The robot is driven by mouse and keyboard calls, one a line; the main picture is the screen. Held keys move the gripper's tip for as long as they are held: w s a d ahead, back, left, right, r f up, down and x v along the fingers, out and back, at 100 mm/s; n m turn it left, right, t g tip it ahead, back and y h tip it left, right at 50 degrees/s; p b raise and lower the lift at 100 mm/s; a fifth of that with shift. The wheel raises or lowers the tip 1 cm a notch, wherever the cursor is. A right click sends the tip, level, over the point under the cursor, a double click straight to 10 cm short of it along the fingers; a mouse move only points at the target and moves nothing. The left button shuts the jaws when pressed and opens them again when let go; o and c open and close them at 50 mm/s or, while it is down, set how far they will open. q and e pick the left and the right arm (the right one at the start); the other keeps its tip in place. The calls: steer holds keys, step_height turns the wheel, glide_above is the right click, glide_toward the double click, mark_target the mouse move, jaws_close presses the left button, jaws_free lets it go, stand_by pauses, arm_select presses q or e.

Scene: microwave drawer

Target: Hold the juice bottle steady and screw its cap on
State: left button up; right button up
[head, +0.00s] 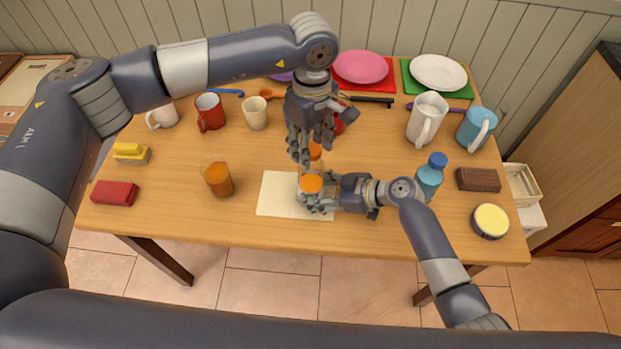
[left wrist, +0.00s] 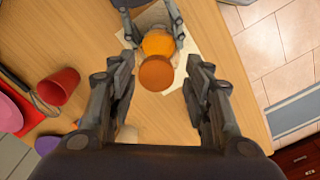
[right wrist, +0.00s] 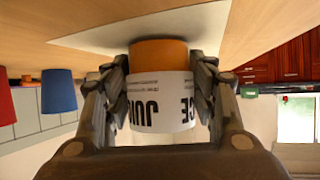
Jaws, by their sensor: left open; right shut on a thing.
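The juice bottle (head: 312,183) stands on a pale mat (head: 275,195). In the right wrist view its white label (right wrist: 160,108) and orange body show between the fingers. My right gripper (head: 318,196) is shut on the bottle's body from the right. The orange-brown cap (left wrist: 156,73) shows over the bottle's top in the left wrist view; it also shows in the head view (head: 315,151). I cannot tell how far it is threaded. My left gripper (head: 308,150) is above the bottle, open, with its fingers apart on both sides of the cap.
An orange glass (head: 218,179) stands left of the mat. A blue bottle (head: 429,178), a brown block (head: 478,179) and a yellow-topped tin (head: 490,220) stand to the right. Mugs, plates and utensils line the back. The table's front edge is close below the mat.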

arm_select(q)
jaws_close()
steer(key=m, duration=0.4)
steer(key=shift+m, duration=0.3)
steer(key=m, duration=1.3)
steer(key=shift+m, duration=0.4)
jaws_free()
